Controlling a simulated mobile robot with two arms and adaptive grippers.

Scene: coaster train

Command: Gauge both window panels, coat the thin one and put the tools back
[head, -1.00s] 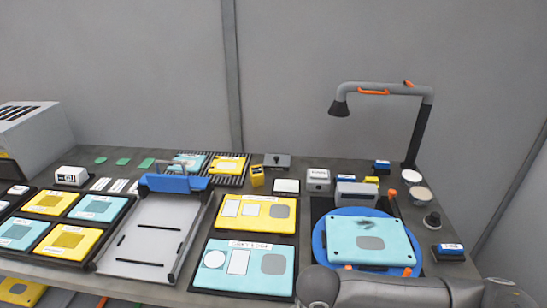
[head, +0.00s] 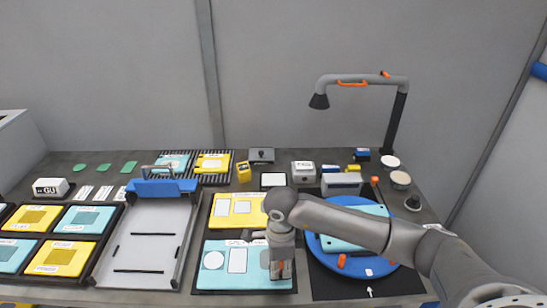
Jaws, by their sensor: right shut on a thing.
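My right gripper (head: 283,272) points down over the right part of the cyan board (head: 216,281) at the front middle. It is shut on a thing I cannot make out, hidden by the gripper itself. The grey window area of that board is covered by the gripper. The yellow board (head: 222,204) lies behind it, partly hidden by my right arm. A cyan panel (head: 338,244) lies on the blue round turntable (head: 398,254), its middle hidden by my arm. A small yellow tool (head: 244,172) stands behind the boards. My left gripper is not in view.
A grey tray with a blue clamp bar (head: 162,188) stands left of the boards. Further left is a rack of yellow and cyan panels (head: 90,217). A lamp (head: 396,120) rises behind the turntable. Small boxes and round tubs (head: 400,179) crowd the back right.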

